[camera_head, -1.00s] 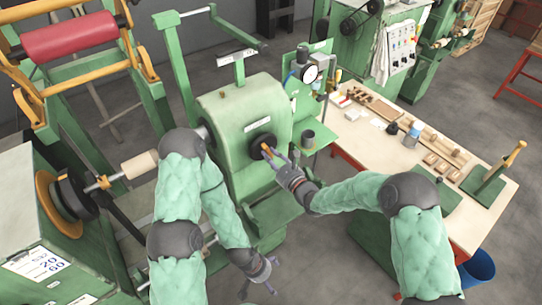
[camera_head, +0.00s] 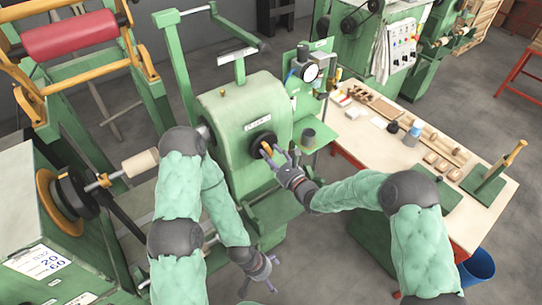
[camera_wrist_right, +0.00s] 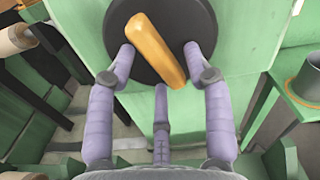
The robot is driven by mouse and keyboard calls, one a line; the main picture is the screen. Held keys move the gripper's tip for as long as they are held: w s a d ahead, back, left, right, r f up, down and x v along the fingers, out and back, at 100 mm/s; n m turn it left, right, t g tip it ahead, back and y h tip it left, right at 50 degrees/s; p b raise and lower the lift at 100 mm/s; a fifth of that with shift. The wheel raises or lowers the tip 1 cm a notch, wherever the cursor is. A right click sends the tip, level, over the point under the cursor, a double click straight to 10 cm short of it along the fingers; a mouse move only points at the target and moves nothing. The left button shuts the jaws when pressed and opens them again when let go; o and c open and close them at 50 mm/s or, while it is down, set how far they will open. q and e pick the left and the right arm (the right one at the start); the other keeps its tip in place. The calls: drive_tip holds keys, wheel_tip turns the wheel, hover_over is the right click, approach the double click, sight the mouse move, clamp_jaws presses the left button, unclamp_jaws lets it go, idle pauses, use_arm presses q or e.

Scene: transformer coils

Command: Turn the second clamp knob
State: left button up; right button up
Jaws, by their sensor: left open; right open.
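An orange bar knob (camera_head: 266,149) sits on a black round disc (camera_head: 262,139) on the front of the green machine housing (camera_head: 232,114). In the right wrist view, the orange bar (camera_wrist_right: 156,50) is tilted, its upper end to the left, against the black disc (camera_wrist_right: 115,35). My right gripper (camera_head: 276,155) is open at the knob. Its fingers (camera_wrist_right: 159,62) stand on either side of the bar, with a third below; I cannot tell whether any touches. My left gripper (camera_head: 262,283) is open and empty, low in front of the machine.
A dial gauge (camera_head: 310,73) is beside the housing. A winding machine with a black and orange flange (camera_head: 48,200) stands at left. A blue bin (camera_head: 478,268) is on the floor.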

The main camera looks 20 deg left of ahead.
drive_tip(key=v, duration=1.2)
drive_tip(key=s+d+f+n+g+h+b, duration=0.15)
drive_tip(key=s+d+f+n+h, duration=0.3)
drive_tip(key=f, duration=0.65)
drive_tip(key=s+d+f+n+g+h+b, duration=0.1)
drive_tip(key=d+f+n+g+h, duration=0.1)
drive_tip(key=d+f+n+h, duration=0.45)
drive_tip(key=s+d+f+n+g+b, duration=0.1)
drive_tip(key=s+d+f+n+g, duration=0.2)
drive_tip(key=s+f, duration=0.4)
drive_tip(key=s+d+f+n+g+b, duration=0.1)
drive_tip(key=s+d+f+n+g, duration=0.2)
drive_tip(key=s+f, duration=0.4)
drive_tip(key=s+n+g, duration=0.1)
drive_tip(key=s+n, duration=0.1)
drive_tip(key=s, duration=0.2)
drive_tip(key=shift+s+d+f+y+b, duration=0.2)
drive_tip(key=shift+d+f+y+b, duration=0.1)
drive_tip(key=shift+d+y+b, duration=0.1)
